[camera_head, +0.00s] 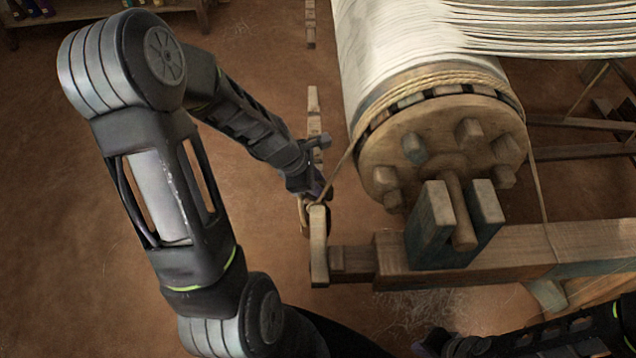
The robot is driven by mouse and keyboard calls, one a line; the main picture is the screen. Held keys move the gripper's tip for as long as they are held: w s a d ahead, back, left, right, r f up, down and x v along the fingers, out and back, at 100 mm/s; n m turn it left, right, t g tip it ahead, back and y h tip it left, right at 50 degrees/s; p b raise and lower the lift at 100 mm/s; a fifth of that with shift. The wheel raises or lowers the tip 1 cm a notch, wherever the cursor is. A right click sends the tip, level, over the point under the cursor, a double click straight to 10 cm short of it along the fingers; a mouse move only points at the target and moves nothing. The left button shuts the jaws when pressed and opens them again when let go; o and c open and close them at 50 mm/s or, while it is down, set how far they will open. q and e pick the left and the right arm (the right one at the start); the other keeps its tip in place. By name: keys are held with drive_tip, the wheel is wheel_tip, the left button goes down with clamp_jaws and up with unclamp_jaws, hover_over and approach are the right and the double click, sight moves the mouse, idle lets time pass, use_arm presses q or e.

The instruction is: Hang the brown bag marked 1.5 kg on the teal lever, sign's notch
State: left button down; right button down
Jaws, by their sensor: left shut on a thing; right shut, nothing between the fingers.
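I cannot tell whether this is the bag, and no 1.5 kg mark shows. A cord runs from the roller down to this spot. My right gripper (434,342) is shut and empty at the bottom edge, away from the beam. I cannot make out a teal lever or a sign's notch.
The cloth roller (440,140) with its pegged wooden end rests in a teal-sided bearing block (434,222) on the wooden beam (520,252). White warp threads (550,28) stretch to the right. A shelf stands at the top left. The brown floor on the left is clear.

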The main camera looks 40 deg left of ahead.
use_arm(q)
drive_tip(key=shift+f, duration=0.15)
idle(0.4)
drive_tip(key=c, duration=1.2)
unclamp_jaws()
drive_tip(key=shift+s+d+f, duration=0.1)
drive_tip(key=shift+f, duration=0.1)
drive_tip(key=p+v, duration=0.1)
drive_tip(key=v, duration=0.1)
drive_tip(key=p+v, duration=0.1)
drive_tip(key=v, duration=0.4)
drive_tip(key=shift+w+r+p, duration=0.15)
drive_tip(key=shift+w+p, duration=0.1)
drive_tip(key=shift+p, duration=0.15)
drive_tip(key=shift+s+r, duration=0.25)
drive_tip(key=shift+r, duration=0.15)
